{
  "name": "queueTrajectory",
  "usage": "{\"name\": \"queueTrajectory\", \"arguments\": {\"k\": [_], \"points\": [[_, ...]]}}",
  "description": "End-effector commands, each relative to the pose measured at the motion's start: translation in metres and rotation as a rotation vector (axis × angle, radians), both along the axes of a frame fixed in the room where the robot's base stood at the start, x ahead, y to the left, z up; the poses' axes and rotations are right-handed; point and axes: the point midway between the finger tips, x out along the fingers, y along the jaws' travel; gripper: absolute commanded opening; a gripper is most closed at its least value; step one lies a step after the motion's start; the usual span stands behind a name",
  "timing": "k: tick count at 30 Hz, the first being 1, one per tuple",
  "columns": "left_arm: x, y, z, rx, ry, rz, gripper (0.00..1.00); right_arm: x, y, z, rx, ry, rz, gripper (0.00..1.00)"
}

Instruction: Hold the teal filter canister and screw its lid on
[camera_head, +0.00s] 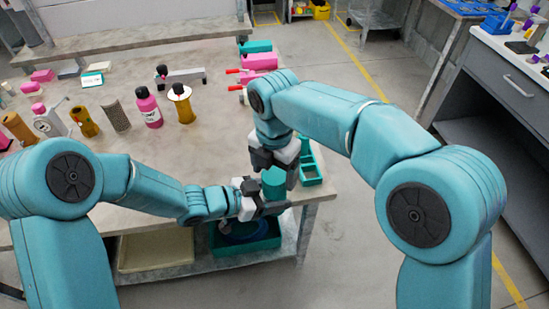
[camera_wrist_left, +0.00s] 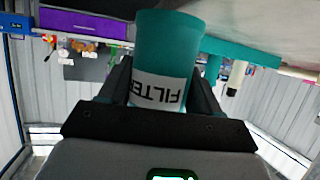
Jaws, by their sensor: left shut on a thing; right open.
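The teal filter canister (camera_head: 274,181) stands near the table's right front corner, seen small between my two grippers. My left gripper (camera_head: 262,207) is shut on it. In the left wrist view the canister (camera_wrist_left: 165,45) sits between the dark fingers, with a white label reading FILTER upside down. My right gripper (camera_head: 275,166) is open, pointing down just above and beside the canister's top. It covers part of the top, so I cannot tell whether it touches the canister. I cannot make out the lid.
A teal tray (camera_head: 311,172) lies just right of the canister at the table edge. A pink bottle (camera_head: 149,107) and several cylinders stand on the table (camera_head: 140,165) to the left. A teal bin (camera_head: 262,244) and a beige tray (camera_head: 155,250) sit on the lower shelf.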

Motion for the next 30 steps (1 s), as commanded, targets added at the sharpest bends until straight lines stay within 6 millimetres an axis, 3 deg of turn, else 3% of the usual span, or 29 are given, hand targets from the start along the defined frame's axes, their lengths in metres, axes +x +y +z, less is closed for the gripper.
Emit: {"name": "queueTrajectory", "arguments": {"k": [11,16,17,23,24,26,30], "points": [[0.0002,0.0000,0.0006,0.000,-0.001,0.000,0.00,-0.0001,-0.0001,-0.0065,0.001,-0.001,-0.001,0.82],[0.0002,-0.0001,0.0006,0.000,-0.001,0.000,0.00,-0.0001,-0.0001,-0.0063,0.001,-0.001,-0.001,0.30],[0.0002,-0.0001,0.0006,0.000,-0.001,0.000,0.00,-0.0001,-0.0001,-0.0062,0.001,-0.001,-0.001,0.25],[0.0002,-0.0001,0.0005,0.000,-0.001,0.000,0.00,0.0000,0.0000,-0.0061,0.001,-0.001,-0.007,0.25],[0.0001,-0.0002,0.0005,0.000,-0.001,0.000,0.00,0.0000,0.0000,-0.0061,0.001,-0.001,-0.007,0.68],[0.0001,-0.0002,0.0005,0.000,-0.001,0.000,0.00,0.0000,0.0000,-0.0061,0.001,-0.001,-0.007,0.87],[0.0001,-0.0002,0.0005,0.000,-0.001,0.000,0.00,0.0000,0.0000,-0.0061,0.001,-0.001,-0.007,0.91]]}}
